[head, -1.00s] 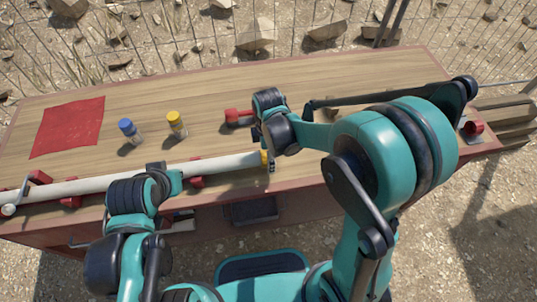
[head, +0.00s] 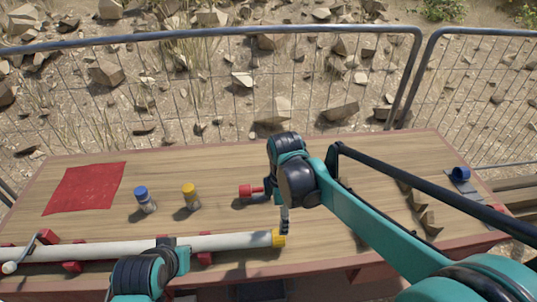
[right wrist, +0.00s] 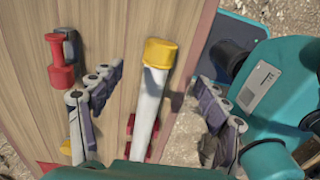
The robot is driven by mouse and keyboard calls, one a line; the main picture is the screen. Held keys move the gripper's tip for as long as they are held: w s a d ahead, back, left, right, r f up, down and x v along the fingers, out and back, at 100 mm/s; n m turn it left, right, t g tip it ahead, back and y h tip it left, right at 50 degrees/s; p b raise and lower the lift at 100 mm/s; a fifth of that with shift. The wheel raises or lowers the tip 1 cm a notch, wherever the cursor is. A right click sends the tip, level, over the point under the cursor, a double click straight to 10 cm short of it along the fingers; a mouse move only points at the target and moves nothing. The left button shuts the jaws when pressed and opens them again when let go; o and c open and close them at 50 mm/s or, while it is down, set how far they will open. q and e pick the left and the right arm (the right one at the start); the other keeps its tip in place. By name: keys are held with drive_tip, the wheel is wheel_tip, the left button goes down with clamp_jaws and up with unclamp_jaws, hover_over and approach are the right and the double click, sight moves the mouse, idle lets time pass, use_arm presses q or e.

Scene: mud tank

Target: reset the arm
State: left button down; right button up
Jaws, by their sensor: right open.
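My right gripper (right wrist: 158,82) is open in the right wrist view. Its fingers are spread on either side of a white pipe with a yellow end cap (right wrist: 158,52), with gaps visible on both sides. In the head view my right gripper (head: 284,222) hangs close to the yellow cap (head: 278,238), mostly hidden by its own wrist. My left gripper (head: 170,248) is at the white pipe (head: 225,242). Its fingers are largely hidden, so I cannot tell whether they are closed on it.
The pipe lies along the near side of the wooden table (head: 225,170) over red supports (head: 73,267). A blue-capped bottle (head: 146,200), a yellow-capped bottle (head: 190,197), a red object (head: 250,190) and a red mat (head: 85,188) are on the table. A wire fence (head: 210,95) stands behind.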

drive_tip(key=s+d+r+m+t, duration=0.1)
drive_tip(key=s+d+m+t, duration=0.6)
drive_tip(key=m, duration=1.1)
drive_tip(key=shift+s+d+r, duration=0.25)
drive_tip(key=shift+s+d, duration=1.3)
drive_tip(key=shift+d, duration=0.15)
